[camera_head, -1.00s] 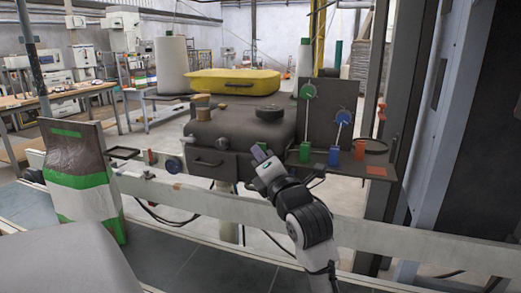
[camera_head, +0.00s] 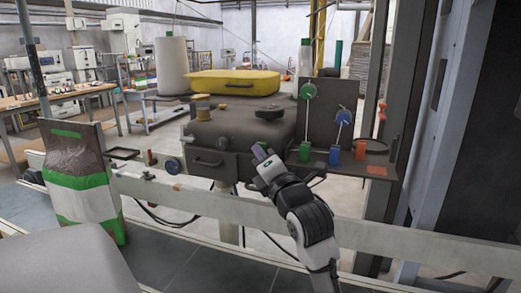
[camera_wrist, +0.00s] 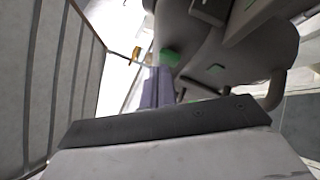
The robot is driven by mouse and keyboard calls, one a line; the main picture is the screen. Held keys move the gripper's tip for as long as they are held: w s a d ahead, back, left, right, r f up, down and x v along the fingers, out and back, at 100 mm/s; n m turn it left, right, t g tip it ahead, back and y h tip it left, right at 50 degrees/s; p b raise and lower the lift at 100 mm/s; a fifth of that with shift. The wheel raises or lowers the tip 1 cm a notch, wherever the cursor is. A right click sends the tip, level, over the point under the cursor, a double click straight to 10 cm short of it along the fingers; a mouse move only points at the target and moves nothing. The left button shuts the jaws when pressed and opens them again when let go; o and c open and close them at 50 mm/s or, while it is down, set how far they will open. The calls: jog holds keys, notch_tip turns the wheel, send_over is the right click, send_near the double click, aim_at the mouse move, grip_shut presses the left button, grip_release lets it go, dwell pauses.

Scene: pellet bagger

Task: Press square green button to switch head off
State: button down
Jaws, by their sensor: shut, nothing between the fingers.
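A green block-like button (camera_head: 305,152) stands at the left of a small dark shelf on the machine, below a green round dial. My gripper (camera_head: 259,151) is shut and empty, in front of the dark machine body and left of that block. In the wrist view, the shut purple fingers (camera_wrist: 157,86) point at a green block (camera_wrist: 169,57) just beyond their tips. I cannot tell whether they touch it, or whether it is the same block.
A blue block (camera_head: 334,156) and a red-orange block (camera_head: 360,149) stand right of the green one. A pale rail (camera_head: 190,200) runs in front, with a filled bag (camera_head: 80,172) at left.

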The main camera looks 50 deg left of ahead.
jog(key=shift+s+d, duration=0.35)
jog(key=shift+s, duration=0.25)
jog(key=shift+s, duration=0.1)
jog(key=shift+s+d+b, duration=0.2)
jog(key=shift+s+d, duration=0.3)
jog(key=shift+s, duration=0.35)
jog(key=shift+s+d+b, duration=0.15)
jog(key=shift+s+d, duration=0.3)
jog(key=shift+s, duration=0.35)
jog(key=shift+s+d+b, duration=0.2)
jog(key=shift+s+d, duration=0.3)
jog(key=shift+s, duration=0.35)
